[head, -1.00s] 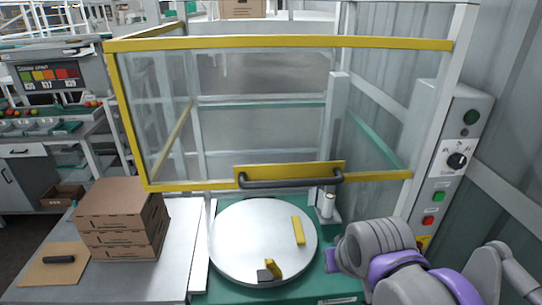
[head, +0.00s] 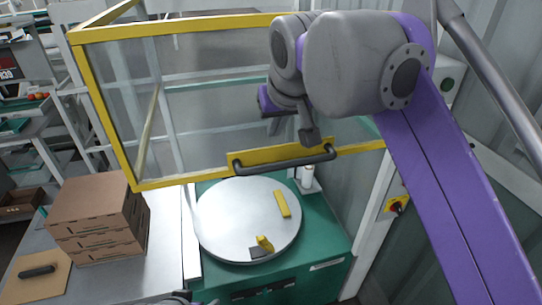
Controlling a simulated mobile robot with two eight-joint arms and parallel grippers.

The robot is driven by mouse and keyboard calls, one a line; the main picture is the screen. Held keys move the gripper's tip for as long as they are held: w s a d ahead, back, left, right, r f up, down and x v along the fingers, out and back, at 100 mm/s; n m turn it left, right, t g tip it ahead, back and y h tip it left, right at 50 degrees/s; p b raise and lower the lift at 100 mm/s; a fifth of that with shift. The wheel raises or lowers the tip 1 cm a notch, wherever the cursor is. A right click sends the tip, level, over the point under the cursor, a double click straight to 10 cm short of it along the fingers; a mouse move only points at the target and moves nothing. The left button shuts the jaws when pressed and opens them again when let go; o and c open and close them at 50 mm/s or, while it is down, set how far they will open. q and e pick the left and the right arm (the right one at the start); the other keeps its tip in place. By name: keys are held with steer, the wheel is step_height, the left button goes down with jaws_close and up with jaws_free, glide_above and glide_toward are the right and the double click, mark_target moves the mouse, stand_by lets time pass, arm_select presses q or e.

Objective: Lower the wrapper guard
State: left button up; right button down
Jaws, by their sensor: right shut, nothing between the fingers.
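The wrapper guard (head: 208,25) is a clear panel in a yellow frame. Its lower edge hangs above and behind the round silver turntable (head: 225,215), leaving an open gap. A dark bar handle (head: 270,168) is fixed on a yellow plate at the guard's lower edge. My right gripper (head: 308,138) is shut and empty, just above the right part of the handle; whether it touches is unclear. Its arm hides the guard's upper right part and most of the control box. My left gripper does not show clearly.
The turntable sits on a green base (head: 325,245) and carries a yellow bar (head: 283,204) and a small yellow piece (head: 265,243). Stacked brown cartons (head: 100,220) stand on the grey table at left. A brown board (head: 38,283) with a dark handle lies beside them.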

steer(key=x, duration=0.6)
steer(key=shift+a, duration=0.1)
step_height(320, 180, down, 4)
steer(key=shift+s+r+b, duration=0.2)
steer(key=shift+r+b, duration=0.05)
steer(key=shift+b, duration=0.1)
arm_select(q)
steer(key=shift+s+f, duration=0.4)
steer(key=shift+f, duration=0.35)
arm_select(e)
steer(key=shift+s+f, duration=0.15)
steer(key=shift+f, duration=0.2)
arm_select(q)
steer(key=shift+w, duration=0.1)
arm_select(e)
steer(key=shift+f, duration=0.15)
